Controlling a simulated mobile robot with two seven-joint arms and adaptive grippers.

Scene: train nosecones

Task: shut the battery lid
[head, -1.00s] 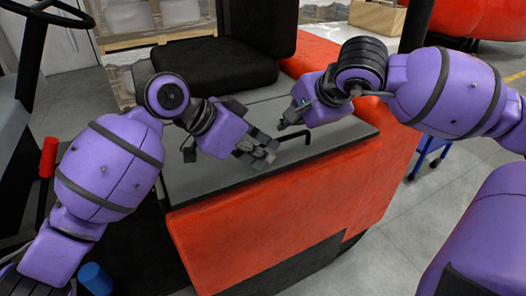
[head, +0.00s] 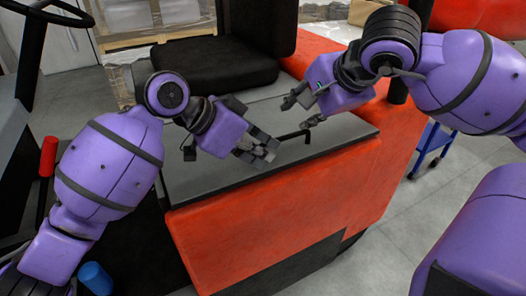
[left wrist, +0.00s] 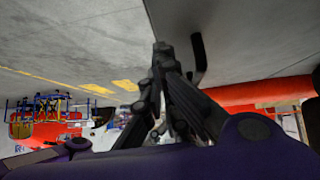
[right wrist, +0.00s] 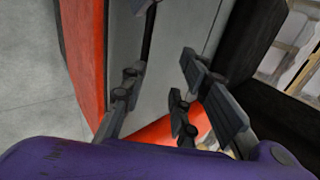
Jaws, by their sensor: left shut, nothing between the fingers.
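The battery lid (head: 345,132) is a flat grey panel lying on top of the red vehicle body, with a black bar handle (head: 295,135). From the head view I cannot tell whether it is fully seated. My left gripper (head: 266,150) is shut and empty, low over the lid, left of the handle. In the left wrist view its fingers (left wrist: 160,65) meet beside the handle (left wrist: 199,58). My right gripper (head: 298,111) is open and empty above the lid, just behind the handle. Its spread fingers (right wrist: 165,82) show over the grey lid (right wrist: 182,30) in the right wrist view.
A black seat (head: 205,68) stands behind the lid. A steering wheel (head: 45,15) and a red lever (head: 48,157) are at the left. A blue cart (head: 432,143) stands on the open floor at the right. Wrapped pallets (head: 150,20) are at the back.

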